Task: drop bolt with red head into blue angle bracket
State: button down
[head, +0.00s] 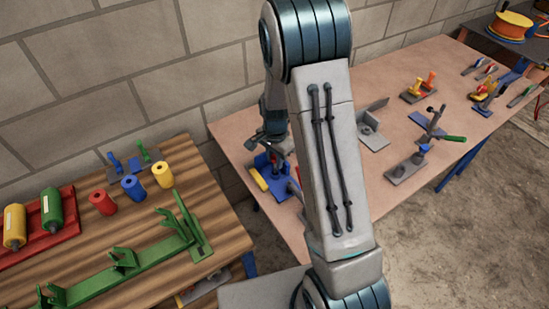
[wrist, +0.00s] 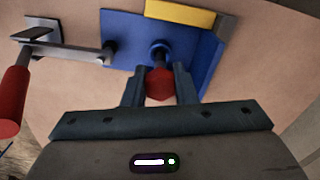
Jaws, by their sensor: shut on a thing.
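My gripper (wrist: 158,92) is shut on the red head of a bolt (wrist: 160,84), which sits between the two fingers in the wrist view. The blue angle bracket (wrist: 131,29) lies just beyond the fingertips, with a yellow bar (wrist: 172,13) along its edge. A round dark-blue part (wrist: 158,51) shows directly beyond the red head; I cannot tell whether the bolt's shank touches it or enters it. In the head view the bracket (head: 284,186) is on the pink table, and my gripper (head: 270,142) is above it, partly hidden by my arm.
A grey lever (wrist: 75,53) with a red handle (wrist: 14,92) lies beside the bracket. On the table (head: 395,72) stand a grey bracket (head: 370,130) and a clamp with a green handle (head: 452,138). A wooden bench (head: 185,150) with coloured cylinders is at left, and a block wall behind.

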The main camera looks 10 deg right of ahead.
aim_at(275, 167)
jog(key=shift+f, duration=0.15)
jog(key=shift+f+b, duration=1.8)
jog(key=shift+f, duration=0.35)
jog(key=c, duration=1.1)
grip_release()
notch_tip(275, 167, up, 13)
jog(key=shift+r, duration=0.45)
